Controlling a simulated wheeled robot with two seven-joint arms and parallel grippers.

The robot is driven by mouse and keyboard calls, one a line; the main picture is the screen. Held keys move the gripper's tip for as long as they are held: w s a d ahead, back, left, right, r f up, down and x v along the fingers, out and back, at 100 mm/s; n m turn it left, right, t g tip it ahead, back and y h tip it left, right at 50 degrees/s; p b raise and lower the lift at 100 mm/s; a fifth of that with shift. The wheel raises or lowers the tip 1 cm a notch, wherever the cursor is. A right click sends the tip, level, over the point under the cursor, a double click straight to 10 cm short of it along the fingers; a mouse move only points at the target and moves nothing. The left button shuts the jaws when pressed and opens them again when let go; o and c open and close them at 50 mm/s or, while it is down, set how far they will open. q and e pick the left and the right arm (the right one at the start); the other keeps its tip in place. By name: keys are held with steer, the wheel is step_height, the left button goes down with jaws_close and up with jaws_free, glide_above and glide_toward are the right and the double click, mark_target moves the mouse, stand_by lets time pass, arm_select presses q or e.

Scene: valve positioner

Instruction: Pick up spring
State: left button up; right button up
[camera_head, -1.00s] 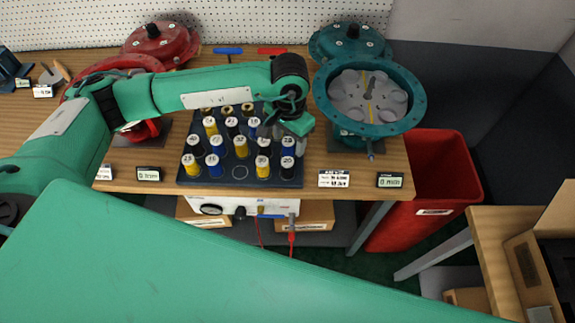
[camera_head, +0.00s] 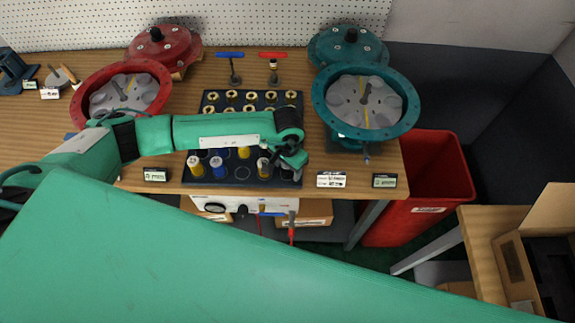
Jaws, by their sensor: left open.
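The springs stand in a dark tray (camera_head: 222,183) on the wooden table, as small upright cylinders. Several more with brass-coloured tops stand in the back rows. My left gripper (camera_head: 293,160) hangs over the tray's right front part. It is open; its fingertips are small and partly hidden, and I see nothing held in it. My left forearm covers the middle rows. My right gripper is not in view.
A red round housing (camera_head: 80,98) stands left of the tray and a teal one (camera_head: 318,95) right of it. Blue (camera_head: 230,55) and red (camera_head: 273,54) T-handle tools stand behind. A red bin (camera_head: 440,190) stands beyond the table's right edge.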

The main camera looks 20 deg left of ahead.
arm_select(q)
steer(key=c, duration=1.1)
steer(key=shift+r, duration=0.15)
